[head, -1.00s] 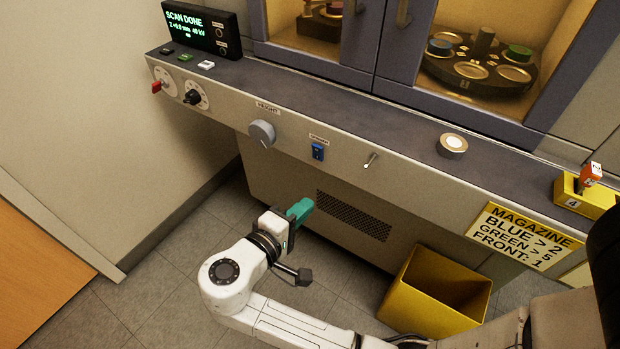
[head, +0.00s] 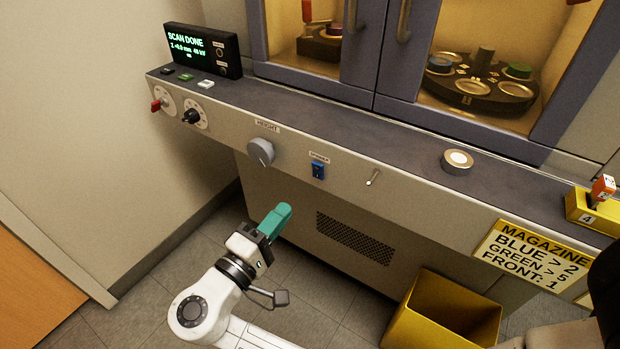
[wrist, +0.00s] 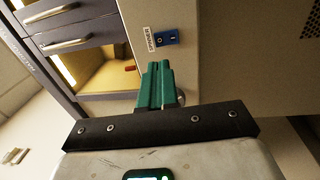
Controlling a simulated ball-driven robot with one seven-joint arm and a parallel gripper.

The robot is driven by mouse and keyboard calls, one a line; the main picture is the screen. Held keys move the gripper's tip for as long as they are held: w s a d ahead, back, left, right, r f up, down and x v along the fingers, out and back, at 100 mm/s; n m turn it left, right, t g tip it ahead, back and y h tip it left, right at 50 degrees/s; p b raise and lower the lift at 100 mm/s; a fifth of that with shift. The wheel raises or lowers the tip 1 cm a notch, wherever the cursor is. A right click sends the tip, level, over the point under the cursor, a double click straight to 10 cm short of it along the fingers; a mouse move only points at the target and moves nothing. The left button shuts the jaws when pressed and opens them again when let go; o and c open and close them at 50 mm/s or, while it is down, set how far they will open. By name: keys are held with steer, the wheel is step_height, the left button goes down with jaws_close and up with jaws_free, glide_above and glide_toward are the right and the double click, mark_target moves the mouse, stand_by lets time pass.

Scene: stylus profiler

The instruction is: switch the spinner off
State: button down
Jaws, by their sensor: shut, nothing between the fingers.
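The spinner switch is a blue rocker (head: 318,170) under a small label on the machine's front panel. It also shows in the wrist view as a blue rocker (wrist: 166,38) beside its label, beyond my fingertips. Its rocker position is too small to tell for sure. My gripper (head: 283,211), with teal fingers, is shut and empty. It is in front of the panel, below and left of the switch, and apart from it. In the wrist view the shut fingers (wrist: 157,68) point toward the panel just below the switch.
A grey height knob (head: 261,152) is left of the switch, and a metal toggle lever (head: 373,177) is right of it. A tape roll (head: 458,162) lies on the ledge. A yellow bin (head: 440,318) stands on the floor. The display (head: 202,50) reads SCAN DONE.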

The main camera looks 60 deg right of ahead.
mark_target(318, 169)
steer(key=d, duration=0.3)
steer(key=d+r, duration=0.1)
steer(key=d, duration=0.6)
steer(key=shift+w+d+r, duration=0.15)
steer(key=shift+d, duration=0.1)
steer(key=shift+d+r, duration=0.2)
steer(key=shift+d, duration=0.05)
steer(key=shift+f, duration=0.1)
steer(key=shift+a, duration=0.1)
